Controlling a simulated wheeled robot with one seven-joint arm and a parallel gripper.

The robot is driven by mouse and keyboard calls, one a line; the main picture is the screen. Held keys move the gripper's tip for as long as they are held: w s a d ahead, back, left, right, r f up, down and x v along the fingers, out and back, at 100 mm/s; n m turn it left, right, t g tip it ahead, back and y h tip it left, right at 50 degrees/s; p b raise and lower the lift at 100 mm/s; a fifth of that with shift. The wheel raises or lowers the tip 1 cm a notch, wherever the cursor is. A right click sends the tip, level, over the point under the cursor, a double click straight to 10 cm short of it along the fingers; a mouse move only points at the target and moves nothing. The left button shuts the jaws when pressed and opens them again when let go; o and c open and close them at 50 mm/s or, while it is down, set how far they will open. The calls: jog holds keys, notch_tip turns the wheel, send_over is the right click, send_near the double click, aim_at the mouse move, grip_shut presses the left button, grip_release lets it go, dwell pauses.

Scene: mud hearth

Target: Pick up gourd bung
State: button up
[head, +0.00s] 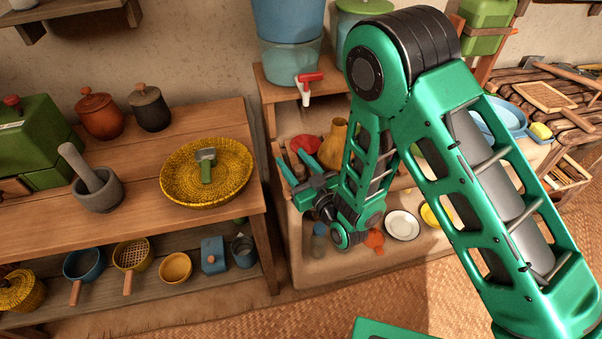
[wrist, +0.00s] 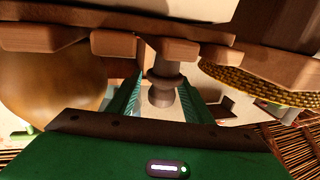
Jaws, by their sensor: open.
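My gripper (head: 296,167) is open in the head view, reaching into the lower niche of the wooden stand under the water container. In the wrist view its two green fingers (wrist: 161,100) stand on either side of a small dark brown spool-shaped piece, which looks like the gourd bung (wrist: 162,88). A gap shows beside it, and I cannot tell whether either finger touches it. I cannot make out the bung in the head view, where my gripper and arm cover that area. A tan gourd (head: 334,145) stands just right of the fingers.
The water container (head: 290,60) with a red-handled tap (head: 308,86) is above my gripper. Wooden slats (wrist: 172,50) lie close above the fingers. A yellow woven tray (head: 181,192) is on the left table. A white plate (head: 402,225) lies to the right.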

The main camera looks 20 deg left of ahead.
jog(key=shift+w+a, duration=0.4)
jog(key=c, duration=1.1)
jog(key=shift+r, duration=0.1)
